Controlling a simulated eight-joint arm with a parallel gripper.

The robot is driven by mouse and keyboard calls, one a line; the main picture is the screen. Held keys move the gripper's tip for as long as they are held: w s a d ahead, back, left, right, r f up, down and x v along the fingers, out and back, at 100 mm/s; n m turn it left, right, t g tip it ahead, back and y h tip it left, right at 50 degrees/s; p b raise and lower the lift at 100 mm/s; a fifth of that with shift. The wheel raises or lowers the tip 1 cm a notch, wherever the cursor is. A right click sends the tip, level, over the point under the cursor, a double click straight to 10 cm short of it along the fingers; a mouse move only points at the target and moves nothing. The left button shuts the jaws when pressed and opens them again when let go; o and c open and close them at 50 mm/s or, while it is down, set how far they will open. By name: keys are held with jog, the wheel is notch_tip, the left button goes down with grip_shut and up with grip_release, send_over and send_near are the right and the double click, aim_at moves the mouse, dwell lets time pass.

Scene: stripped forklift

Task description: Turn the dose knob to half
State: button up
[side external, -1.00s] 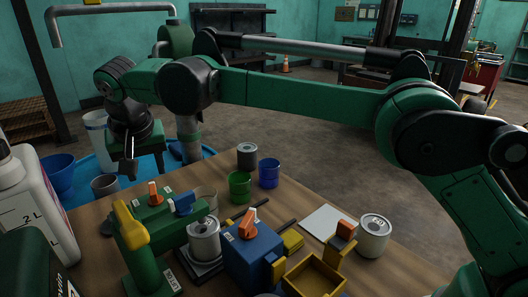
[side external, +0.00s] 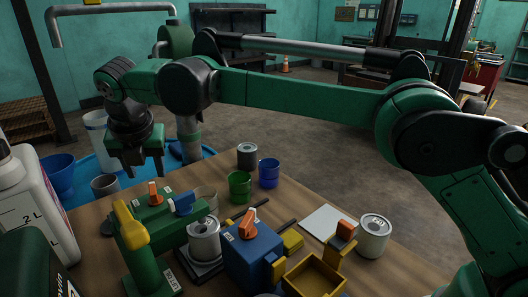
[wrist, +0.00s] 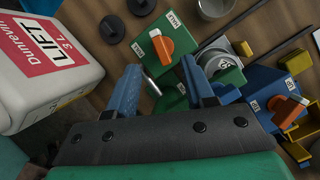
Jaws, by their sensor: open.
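Another orange knob (side external: 248,226) is on the blue box (side external: 252,262).
A yellow lever (side external: 131,222) rises from the dispenser's front. A can (side external: 204,240) stands under it. Green (side external: 240,187) and blue (side external: 269,173) cups stand behind. A large white jug (side external: 35,205) is at left. A yellow tray (side external: 316,276) is at front right.

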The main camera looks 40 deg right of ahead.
aim_at(152, 188)
jog(key=shift+n, duration=1.2)
jog(key=shift+w+f, duration=0.15)
jog(key=shift+f, duration=0.15)
jog(key=x, duration=0.5)
grip_shut()
